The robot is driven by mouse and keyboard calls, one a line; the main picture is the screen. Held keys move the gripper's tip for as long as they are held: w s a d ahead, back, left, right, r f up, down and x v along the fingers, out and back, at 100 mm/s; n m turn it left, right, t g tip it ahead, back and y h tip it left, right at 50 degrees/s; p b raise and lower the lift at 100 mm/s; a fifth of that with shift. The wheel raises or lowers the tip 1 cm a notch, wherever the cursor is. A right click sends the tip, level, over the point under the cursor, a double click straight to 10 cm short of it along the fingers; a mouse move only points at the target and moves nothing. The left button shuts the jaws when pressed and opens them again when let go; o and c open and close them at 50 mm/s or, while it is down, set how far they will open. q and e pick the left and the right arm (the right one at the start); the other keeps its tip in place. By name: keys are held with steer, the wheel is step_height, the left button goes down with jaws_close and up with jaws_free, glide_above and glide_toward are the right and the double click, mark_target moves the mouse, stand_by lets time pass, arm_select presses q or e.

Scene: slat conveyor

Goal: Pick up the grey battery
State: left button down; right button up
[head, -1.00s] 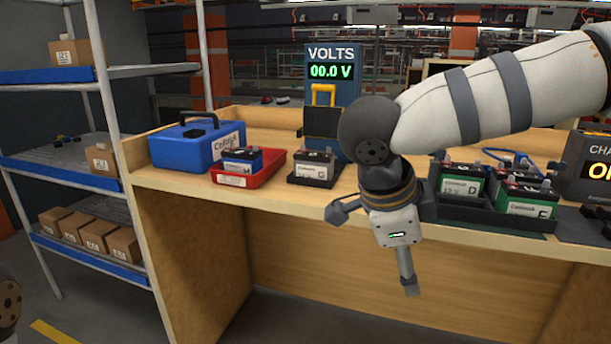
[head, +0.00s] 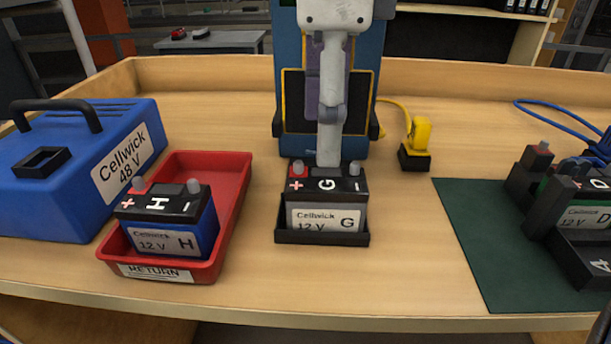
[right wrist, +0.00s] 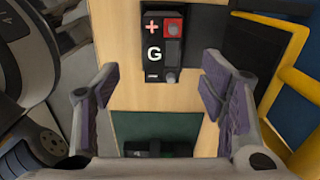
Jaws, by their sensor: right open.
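The grey battery (head: 326,216), with a black top marked G, sits upright in a small black holder (head: 322,238) in the middle of the bench. In the right wrist view its top (right wrist: 163,50) shows a red plus end. My right gripper (head: 328,150) comes down from above at the battery's back edge in the head view. It is open and empty. In the right wrist view its two fingers (right wrist: 160,88) stand wide apart, with the battery between and beyond them. I cannot tell whether a finger touches it. My left gripper is not in view.
A red return tray (head: 240,180) with blue battery H (head: 170,225) and a blue case (head: 75,165) stand left. The blue voltmeter (head: 290,130) is close behind. A yellow plug (head: 419,135) and a green mat (head: 475,240) with black holders lie right.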

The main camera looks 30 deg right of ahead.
mark_target(327, 178)
steer(key=f, duration=0.9)
steer(key=shift+d+f, duration=0.2)
steer(key=shift+f, duration=0.2)
steer(key=c, duration=1.4)
steer(key=shift+w+r, duration=0.1)
steer(key=shift+r, duration=0.05)
jaws_close()
